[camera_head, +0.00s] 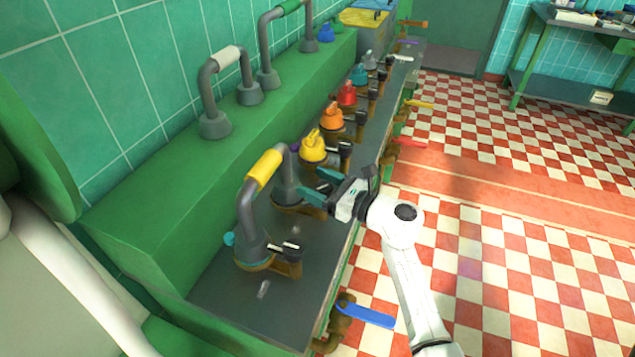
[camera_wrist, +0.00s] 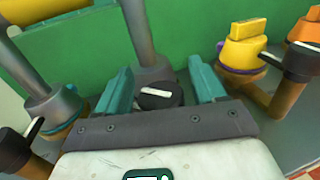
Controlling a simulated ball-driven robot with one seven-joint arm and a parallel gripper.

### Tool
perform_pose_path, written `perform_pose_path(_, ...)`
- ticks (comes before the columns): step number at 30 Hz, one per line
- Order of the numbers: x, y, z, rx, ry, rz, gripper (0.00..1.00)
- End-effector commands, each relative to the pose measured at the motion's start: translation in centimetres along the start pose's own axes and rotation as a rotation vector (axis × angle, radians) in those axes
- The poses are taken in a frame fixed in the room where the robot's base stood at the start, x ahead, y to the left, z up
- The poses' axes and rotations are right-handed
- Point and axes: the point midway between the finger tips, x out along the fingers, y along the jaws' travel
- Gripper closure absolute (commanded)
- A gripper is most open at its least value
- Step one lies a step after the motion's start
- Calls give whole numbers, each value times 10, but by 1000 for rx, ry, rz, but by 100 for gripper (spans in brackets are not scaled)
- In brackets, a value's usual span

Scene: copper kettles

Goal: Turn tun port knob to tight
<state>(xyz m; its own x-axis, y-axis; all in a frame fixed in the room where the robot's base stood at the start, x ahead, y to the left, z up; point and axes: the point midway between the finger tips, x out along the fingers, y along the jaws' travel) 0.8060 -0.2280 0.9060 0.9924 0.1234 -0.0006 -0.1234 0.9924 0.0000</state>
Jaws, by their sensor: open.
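A black knob with a white bar (camera_wrist: 158,93) sits at the foot of a grey upright pipe (camera_wrist: 140,30) in the wrist view. No label shows, so I cannot tell if it is the tun port knob. My gripper (camera_head: 313,184) is open, and its two teal fingers (camera_wrist: 158,78) stand on either side of this knob. I cannot tell whether they touch it. In the head view my gripper hides this knob. A similar black knob with a white bar (camera_head: 291,249) is on the nearer pipe foot.
A yellow-handled arched pipe (camera_head: 264,170) rises just left of my gripper. A yellow knob (camera_head: 313,147), an orange knob (camera_head: 332,117) and a red knob (camera_head: 347,94) stand farther along the bench. A blue lever (camera_head: 367,315) juts from the bench front. The checkered floor (camera_head: 500,260) is open.

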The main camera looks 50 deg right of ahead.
Motion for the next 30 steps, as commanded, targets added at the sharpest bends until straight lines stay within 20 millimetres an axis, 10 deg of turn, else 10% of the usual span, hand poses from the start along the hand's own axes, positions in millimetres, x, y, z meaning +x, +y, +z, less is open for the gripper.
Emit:
perform_pose_path(8,1,0,0,0,0,0,32)
perform_pose_path(24,1,0,0,0,0,0,82)
perform_pose_path(30,0,0,0,0,0,-14,82)
